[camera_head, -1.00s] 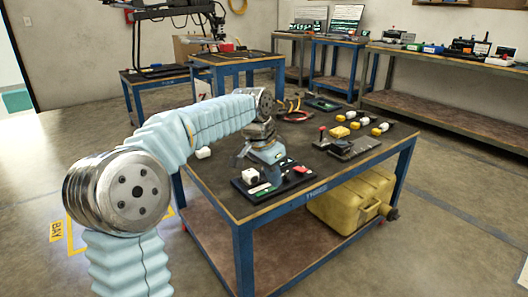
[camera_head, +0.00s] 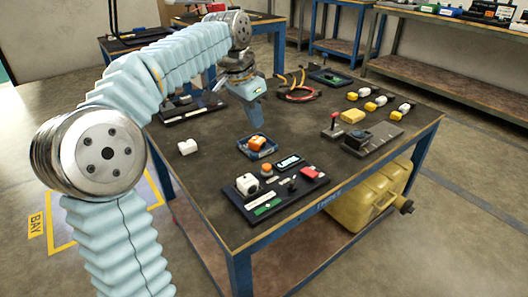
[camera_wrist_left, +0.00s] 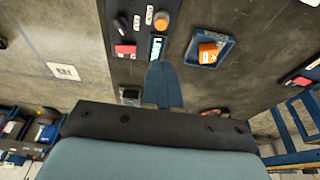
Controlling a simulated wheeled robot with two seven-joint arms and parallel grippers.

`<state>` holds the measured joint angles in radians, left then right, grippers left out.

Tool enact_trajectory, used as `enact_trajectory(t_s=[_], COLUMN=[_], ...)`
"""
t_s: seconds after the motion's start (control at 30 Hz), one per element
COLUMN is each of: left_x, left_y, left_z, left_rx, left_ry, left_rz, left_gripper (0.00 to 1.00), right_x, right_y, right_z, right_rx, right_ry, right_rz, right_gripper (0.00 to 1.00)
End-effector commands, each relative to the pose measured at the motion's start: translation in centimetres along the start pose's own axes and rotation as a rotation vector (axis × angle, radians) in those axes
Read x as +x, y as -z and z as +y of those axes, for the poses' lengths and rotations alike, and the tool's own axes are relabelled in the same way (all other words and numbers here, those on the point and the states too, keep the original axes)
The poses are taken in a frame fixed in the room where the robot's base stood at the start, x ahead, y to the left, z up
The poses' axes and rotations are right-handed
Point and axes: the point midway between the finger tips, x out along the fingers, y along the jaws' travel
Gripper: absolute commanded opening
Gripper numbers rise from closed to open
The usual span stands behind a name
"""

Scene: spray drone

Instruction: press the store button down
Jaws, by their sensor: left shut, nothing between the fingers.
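A black control panel (camera_head: 282,203) lies near the table's front edge. It carries a round orange button (camera_head: 267,168), a dark knob (camera_head: 291,185), a red block (camera_head: 311,173), a white block (camera_head: 247,184) and a lit label (camera_head: 288,162). I cannot read which is the store button. The left wrist view also shows the orange button (camera_wrist_left: 161,21), red block (camera_wrist_left: 124,50) and lit label (camera_wrist_left: 157,47). My left gripper (camera_head: 257,122) points down, shut and empty, above the table behind the panel, apart from it. Its fingers (camera_wrist_left: 163,85) show in the wrist view. My right gripper is out of view.
A blue tray (camera_head: 243,150) with an orange item stands between my gripper and the panel. A white block (camera_head: 188,147) lies to the left. A joystick unit (camera_head: 372,141) and several yellow-and-white pieces stand to the right.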

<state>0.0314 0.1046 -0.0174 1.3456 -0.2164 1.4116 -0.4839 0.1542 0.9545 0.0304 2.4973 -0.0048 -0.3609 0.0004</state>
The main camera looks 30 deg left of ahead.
Motion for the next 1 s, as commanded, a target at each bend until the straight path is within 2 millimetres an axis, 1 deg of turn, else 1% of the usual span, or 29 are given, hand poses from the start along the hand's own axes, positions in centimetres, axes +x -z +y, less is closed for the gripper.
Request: enact_trajectory(t_s=[0.17,0.27,0.37,0.7,0.8,0.9,1.0], left_x=[0.1,0.8,2.2,9.3,11.1,12.4,13.3], left_y=[0.0,0.0,-0.1,-0.1,-0.3,-0.8,-1.0], left_z=[0.0,0.0,0.0,0.0,0.0,0.0,0.0], left_rx=[0.000,0.000,0.000,0.000,-0.001,-0.001,-0.001], left_ry=[0.000,-0.001,-0.002,-0.002,-0.002,-0.001,0.000], left_rz=[-0.001,-0.002,-0.003,-0.003,-0.003,-0.002,-0.001], left_gripper=[0.00,0.00,0.00,0.00,0.00,0.00,0.00], right_x=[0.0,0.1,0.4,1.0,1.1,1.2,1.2], right_y=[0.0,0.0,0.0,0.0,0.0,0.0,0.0], right_z=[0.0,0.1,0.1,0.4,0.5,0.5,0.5], right_rx=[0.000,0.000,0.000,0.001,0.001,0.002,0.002], right_ry=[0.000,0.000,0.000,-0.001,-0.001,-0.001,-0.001], right_rz=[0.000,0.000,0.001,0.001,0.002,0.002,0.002], right_gripper=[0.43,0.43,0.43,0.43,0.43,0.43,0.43])
